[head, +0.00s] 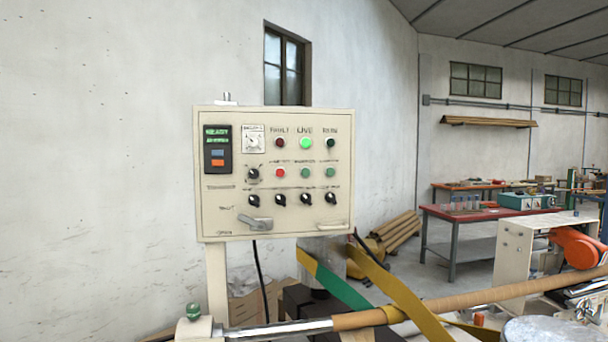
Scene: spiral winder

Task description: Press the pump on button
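A cream control panel (228,190) stands upright on a post in the middle of the head view. Its middle row has a red button (280,173), a green button (305,173) and another green button (330,173). The small labels above them are too blurred to tell which is the pump on button. Above this row are a dark red lamp (279,143), a brightly lit green lamp (305,143) and a dark green lamp (331,143). Several black knobs (279,199) sit below. Neither of my grippers is in view.
A grey lever (255,222) and a display (217,149) are on the panel. Below it, a long brown tube (480,297) on a steel rod runs across, with green (340,287) and yellow (405,298) strips. A red-topped workbench (470,212) stands farther back.

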